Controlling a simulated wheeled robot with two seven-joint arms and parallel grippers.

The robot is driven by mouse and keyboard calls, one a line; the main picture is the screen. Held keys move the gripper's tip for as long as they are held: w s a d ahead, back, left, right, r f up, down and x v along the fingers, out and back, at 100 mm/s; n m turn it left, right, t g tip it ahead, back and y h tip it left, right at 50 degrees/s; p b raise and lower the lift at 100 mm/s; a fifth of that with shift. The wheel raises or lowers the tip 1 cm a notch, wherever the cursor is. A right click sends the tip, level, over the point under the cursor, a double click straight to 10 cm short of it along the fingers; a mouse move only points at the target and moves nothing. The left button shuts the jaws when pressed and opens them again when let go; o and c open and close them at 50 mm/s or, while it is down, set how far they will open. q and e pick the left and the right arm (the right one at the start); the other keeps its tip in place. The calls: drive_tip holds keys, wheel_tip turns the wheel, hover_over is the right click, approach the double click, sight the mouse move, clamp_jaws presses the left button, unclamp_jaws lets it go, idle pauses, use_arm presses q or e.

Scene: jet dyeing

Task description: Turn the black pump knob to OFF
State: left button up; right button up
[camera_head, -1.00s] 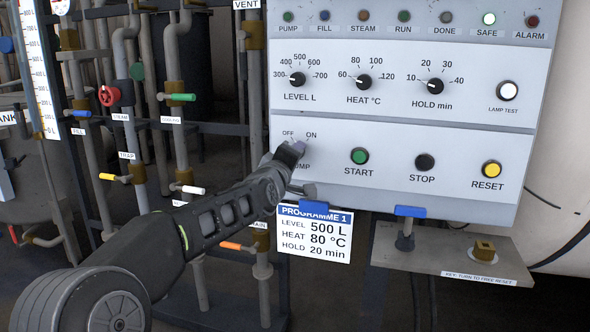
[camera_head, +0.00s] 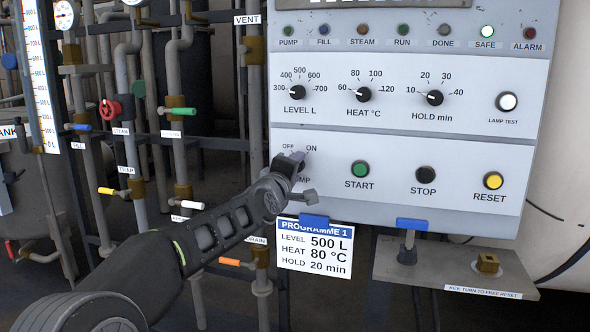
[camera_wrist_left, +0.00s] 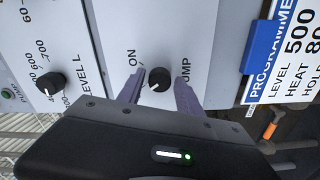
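The black pump knob (camera_wrist_left: 158,78) shows on the white panel in the left wrist view, with the ON label beside it. A pale mark shows at its lower-left edge there; I cannot tell the exact setting. My left gripper (camera_wrist_left: 160,92) is open, with one purple-grey finger on each side of the knob and visible gaps between. In the head view the left gripper (camera_head: 292,161) is at the panel below the OFF and ON labels and hides the knob and part of the PUMP label. The OFF label is not visible in the wrist view. My right gripper is not in view.
The green START button (camera_head: 360,169), black STOP button (camera_head: 426,175) and yellow RESET button (camera_head: 493,180) are to the right. The LEVEL knob (camera_head: 297,92) is above. A programme card (camera_head: 315,247) hangs below. Pipes and valves with coloured handles (camera_head: 181,111) fill the left.

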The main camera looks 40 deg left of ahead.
use_arm(q)
drive_tip(key=shift+o, duration=0.7)
drive_tip(key=shift+s, duration=0.1)
drive_tip(key=v, duration=0.7)
drive_tip(key=shift+s+d, duration=0.15)
drive_tip(key=shift+s, duration=0.15)
